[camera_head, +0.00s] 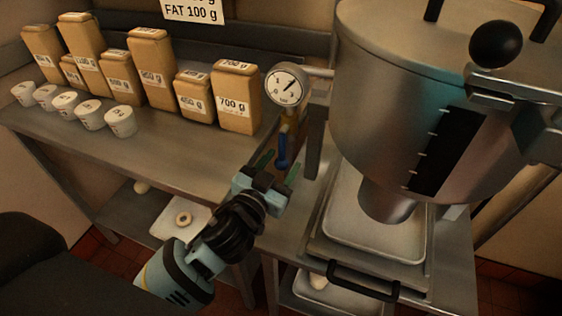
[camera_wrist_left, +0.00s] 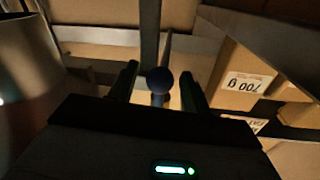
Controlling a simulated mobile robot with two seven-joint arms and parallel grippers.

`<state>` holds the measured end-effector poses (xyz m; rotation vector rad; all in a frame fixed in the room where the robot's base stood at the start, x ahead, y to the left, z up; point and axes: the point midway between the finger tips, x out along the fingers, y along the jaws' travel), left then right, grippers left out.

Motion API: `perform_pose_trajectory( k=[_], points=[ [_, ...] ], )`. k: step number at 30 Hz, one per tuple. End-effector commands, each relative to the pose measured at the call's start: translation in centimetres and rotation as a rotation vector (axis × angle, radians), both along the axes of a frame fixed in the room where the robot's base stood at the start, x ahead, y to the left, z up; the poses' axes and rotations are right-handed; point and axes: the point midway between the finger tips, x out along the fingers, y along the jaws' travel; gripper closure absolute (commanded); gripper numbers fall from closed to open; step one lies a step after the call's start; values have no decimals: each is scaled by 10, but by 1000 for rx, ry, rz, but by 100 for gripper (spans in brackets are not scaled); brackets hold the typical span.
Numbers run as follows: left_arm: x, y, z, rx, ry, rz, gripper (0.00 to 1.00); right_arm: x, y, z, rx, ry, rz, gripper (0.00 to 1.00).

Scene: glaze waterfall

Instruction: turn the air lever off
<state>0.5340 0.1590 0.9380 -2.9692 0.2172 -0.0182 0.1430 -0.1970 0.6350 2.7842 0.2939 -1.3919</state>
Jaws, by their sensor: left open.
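The air lever (camera_head: 283,150) is blue and hangs down below a round pressure gauge (camera_head: 287,85) on the side of the steel tank's stand. My left gripper (camera_head: 277,168) is open, its two fingers on either side of the lever's lower end in the head view. In the left wrist view the lever's round dark blue end (camera_wrist_left: 159,79) sits between the open fingers (camera_wrist_left: 158,84), with gaps on both sides. I cannot tell whether any finger touches it. My right gripper is not in view.
A large steel tank (camera_head: 390,90) stands right, above a tray (camera_head: 340,235) with a black handle (camera_head: 362,281). Brown paper bags (camera_head: 152,68) and white tubs (camera_head: 120,121) line the left shelf (camera_head: 165,150). A plate with a ring-shaped piece (camera_head: 183,218) lies on the lower shelf.

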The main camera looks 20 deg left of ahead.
Motion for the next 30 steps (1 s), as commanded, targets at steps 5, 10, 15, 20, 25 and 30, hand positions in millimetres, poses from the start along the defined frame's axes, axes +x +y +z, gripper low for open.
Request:
perform_pose_trajectory(
  k=[5,10,15,20,25,30],
  points=[
    [7,-1,0,1,0,-1,52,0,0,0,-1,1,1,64],
    [7,-1,0,0,0,-1,52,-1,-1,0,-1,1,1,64],
    [7,-1,0,0,0,-1,67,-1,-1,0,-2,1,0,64],
    [7,-1,0,0,0,0,88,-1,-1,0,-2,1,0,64],
    [7,-1,0,0,0,0,100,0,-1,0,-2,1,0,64],
    [7,-1,0,-3,0,0,100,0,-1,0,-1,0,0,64]
  ],
)
